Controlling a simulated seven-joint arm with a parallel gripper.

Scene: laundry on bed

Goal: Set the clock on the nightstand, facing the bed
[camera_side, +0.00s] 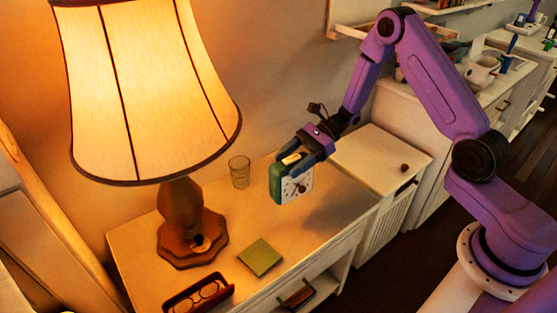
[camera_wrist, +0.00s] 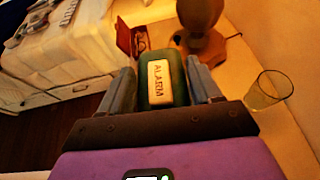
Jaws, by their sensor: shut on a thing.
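The clock (camera_side: 296,186) is a small green block with a white dial and a pale top button. My gripper (camera_side: 308,148) is shut on its upper part and holds it upright above the nightstand (camera_side: 325,207), with a shadow on the top to its right. In the side view the dial faces the camera side, toward the front right. In the wrist view, the clock's top with its "ALARM" button (camera_wrist: 159,82) sits between both fingers of my gripper (camera_wrist: 165,85). The bed (camera_wrist: 65,45) shows at the upper left in the wrist view.
A lit lamp (camera_side: 188,230) stands at the nightstand's left. A clear glass (camera_side: 240,172) is at the back, a green notepad (camera_side: 260,258) near the front, and a red case with glasses (camera_side: 198,294) at the front left. A white cabinet (camera_side: 375,160) adjoins on the right.

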